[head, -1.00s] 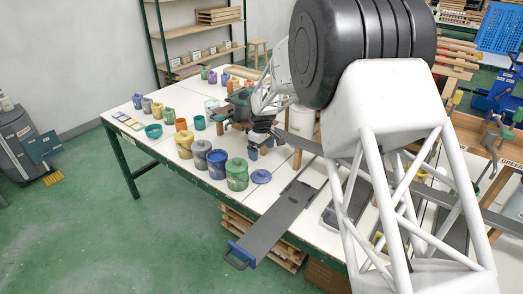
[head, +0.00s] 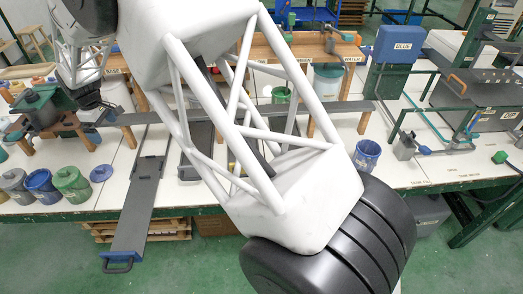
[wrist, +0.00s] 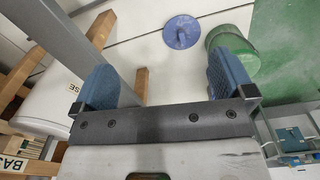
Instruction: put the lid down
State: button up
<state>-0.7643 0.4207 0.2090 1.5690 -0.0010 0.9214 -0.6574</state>
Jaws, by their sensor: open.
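A blue lid (head: 101,173) with a small knob lies on the white table, just right of a green pot (head: 72,184). The lid (wrist: 181,32) also shows at the top of the wrist view, apart from the fingers, and the green pot (wrist: 285,40) is to its right. My gripper (wrist: 164,80) is open, its two blue-padded fingers wide apart with nothing between them. In the head view it hangs at the left, above and behind the lid, and its fingertips are hard to make out.
A blue pot (head: 41,187) and a grey pot (head: 14,184) stand left of the green one. A dark sliding board (head: 138,208) with a blue handle overhangs the front edge right of the lid. A long grey rail (wrist: 50,50) runs close beside my fingers.

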jog(key=s+d+r+m, duration=0.25)
jog(key=d+r, duration=0.35)
jog(key=d, duration=0.7)
jog(key=s+d+r+m+t, duration=0.1)
jog(key=s+d+r+m, duration=0.15)
jog(key=d+r, duration=0.65)
jog(key=s+d+r+m, duration=0.2)
jog(key=d+r+m, duration=0.1)
jog(key=d, duration=1.3)
jog(key=s+d+r+m, duration=0.2)
jog(key=s+d+m, duration=0.2)
jog(key=s+d, duration=0.95)
jog(key=s+d+f+m, duration=0.1)
jog(key=s+d+m, duration=0.1)
jog(key=s+d, duration=0.4)
jog(key=s+d+f+m+t, duration=0.1)
jog(key=s+d+f+m, duration=0.1)
jog(key=s+d, duration=0.4)
jog(key=s, duration=0.4)
jog(key=shift+f+m, duration=0.15)
jog(key=shift+m, duration=0.15)
